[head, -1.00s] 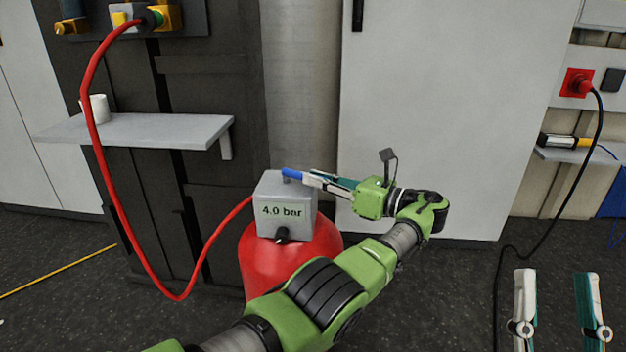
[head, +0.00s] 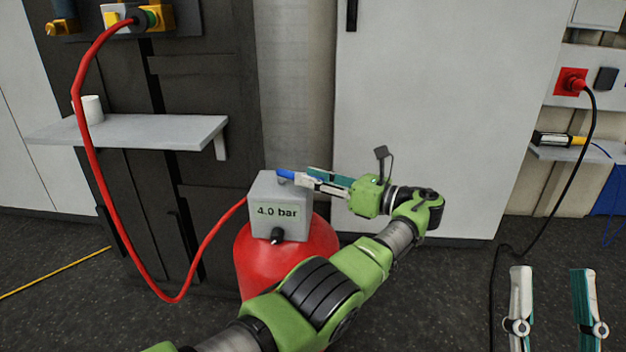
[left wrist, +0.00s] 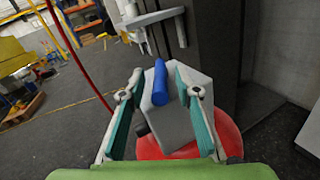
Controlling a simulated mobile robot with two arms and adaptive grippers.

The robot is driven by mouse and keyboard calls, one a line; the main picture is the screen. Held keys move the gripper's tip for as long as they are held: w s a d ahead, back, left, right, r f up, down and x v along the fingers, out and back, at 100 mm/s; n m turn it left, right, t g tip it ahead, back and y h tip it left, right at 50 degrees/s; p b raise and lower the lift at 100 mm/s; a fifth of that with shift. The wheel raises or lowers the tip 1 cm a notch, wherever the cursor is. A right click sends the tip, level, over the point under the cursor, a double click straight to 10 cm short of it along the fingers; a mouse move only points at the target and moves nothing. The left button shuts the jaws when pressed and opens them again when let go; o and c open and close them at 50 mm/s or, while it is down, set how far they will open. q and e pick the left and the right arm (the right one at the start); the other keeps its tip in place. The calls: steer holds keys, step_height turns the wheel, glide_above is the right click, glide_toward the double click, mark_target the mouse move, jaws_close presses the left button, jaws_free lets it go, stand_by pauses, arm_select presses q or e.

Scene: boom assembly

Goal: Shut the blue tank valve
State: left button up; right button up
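The blue valve handle (head: 287,175) sits on top of the grey box (head: 262,205), which reads 4.0 bar and stands on the red tank (head: 262,268). My left gripper (head: 308,179) is at the handle's right end, with its fingers apart. In the left wrist view the blue handle (left wrist: 161,83) lies between the two spread fingers of the left gripper (left wrist: 159,74), with a gap on both sides. Its far end reaches past the fingertips. My right gripper (head: 549,272) is open and empty at the lower right.
A red hose (head: 90,165) runs from the wall panel to the box. A shelf (head: 150,132) with a white cup (head: 92,109) is at left. A tall light cabinet (head: 430,110) stands behind the left gripper. A black cable (head: 593,140) hangs at right.

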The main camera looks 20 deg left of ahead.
arm_select(q)
step_height(320, 180, up, 10)
steer(key=shift+f, duration=0.15)
stand_by(0.3)
